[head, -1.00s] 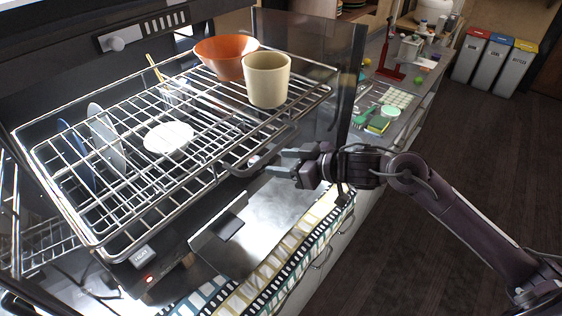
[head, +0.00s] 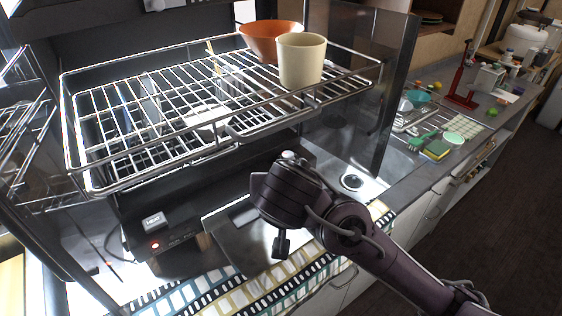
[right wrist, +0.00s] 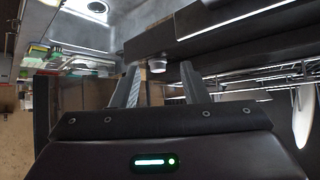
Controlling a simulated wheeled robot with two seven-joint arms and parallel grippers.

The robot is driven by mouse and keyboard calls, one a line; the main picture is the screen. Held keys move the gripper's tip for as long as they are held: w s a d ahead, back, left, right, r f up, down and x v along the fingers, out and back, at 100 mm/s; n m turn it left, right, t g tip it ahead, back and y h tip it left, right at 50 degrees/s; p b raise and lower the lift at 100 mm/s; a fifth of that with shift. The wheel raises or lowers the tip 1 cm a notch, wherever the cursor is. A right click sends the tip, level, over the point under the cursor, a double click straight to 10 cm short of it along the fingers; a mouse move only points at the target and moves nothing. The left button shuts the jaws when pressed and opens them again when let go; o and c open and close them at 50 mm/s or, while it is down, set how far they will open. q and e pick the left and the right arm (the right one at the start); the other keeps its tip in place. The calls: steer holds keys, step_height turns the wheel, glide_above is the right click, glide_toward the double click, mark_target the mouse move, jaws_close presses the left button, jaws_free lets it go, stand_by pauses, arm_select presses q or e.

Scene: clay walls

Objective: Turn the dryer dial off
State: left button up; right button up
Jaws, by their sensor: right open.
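A small pale round dial (head: 289,156) shows just beyond my right wrist, on the dark body of the dish dryer under its wire rack (head: 110,165). The dial also shows in the right wrist view (right wrist: 157,66), between the two fingers or just past their tips; whether they touch it I cannot tell. My right gripper (right wrist: 161,72) is open and empty around the line to the dial. In the head view its fingers are hidden behind the wrist. A red light (head: 155,245) glows on the dryer's front box. My left gripper is not in view.
An orange bowl (head: 262,38) and a cream cup (head: 301,60) stand on the rack, with plates at its left. A dark glass panel (head: 385,85) stands at the dryer's right. A sponge (head: 437,149) lies on the counter. A patterned towel (head: 272,287) lies along the front.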

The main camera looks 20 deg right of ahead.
steer(key=s, duration=0.2)
glide_toward(288, 155)
steer(key=a+x, duration=0.1)
steer(key=x, duration=0.2)
steer(key=shift+g, duration=0.3)
steer(key=x, duration=0.2)
steer(key=d+x, duration=0.1)
steer(key=x, duration=0.1)
steer(key=shift+w, duration=0.4)
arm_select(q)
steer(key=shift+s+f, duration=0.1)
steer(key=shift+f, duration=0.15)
arm_select(e)
steer(key=shift+w+d+f, duration=0.15)
steer(key=shift+w+f, duration=0.25)
steer(key=shift+f, duration=0.15)
